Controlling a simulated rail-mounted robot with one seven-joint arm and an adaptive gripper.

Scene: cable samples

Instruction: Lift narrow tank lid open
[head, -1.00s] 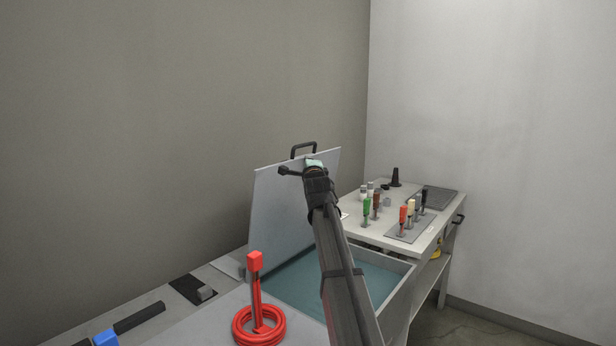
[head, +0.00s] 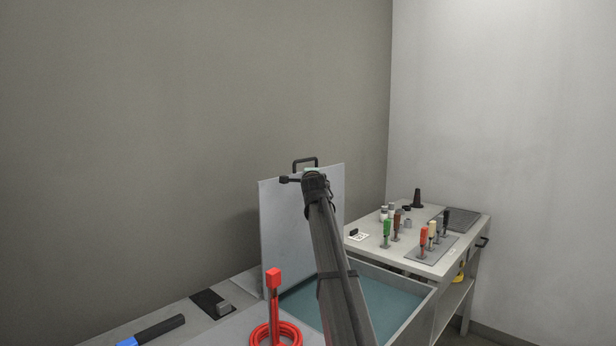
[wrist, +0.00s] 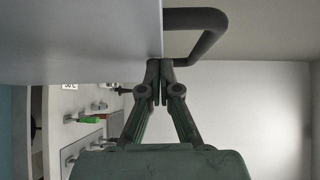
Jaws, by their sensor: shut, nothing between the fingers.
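The narrow tank lid (head: 283,215) is a grey panel standing about upright at the back of the open tank. Its dark handle (head: 305,163) sits on the top edge and also shows in the wrist view (wrist: 208,22). The tank (head: 402,322) has pale walls and teal inside. My gripper (wrist: 160,66) is shut and empty, its fingertips at the lid's edge (wrist: 80,45) beside the handle, not around it. Whether the tips touch the lid I cannot tell. In the head view my arm hides the gripper's fingers and part of the lid and tank.
A red coiled cable (head: 275,325) with a red block end stands in front of the tank. To the right a table (head: 400,258) holds several coloured cable samples, a black cone (head: 417,198) and a dark mat (head: 458,219). A wall rises close behind the lid.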

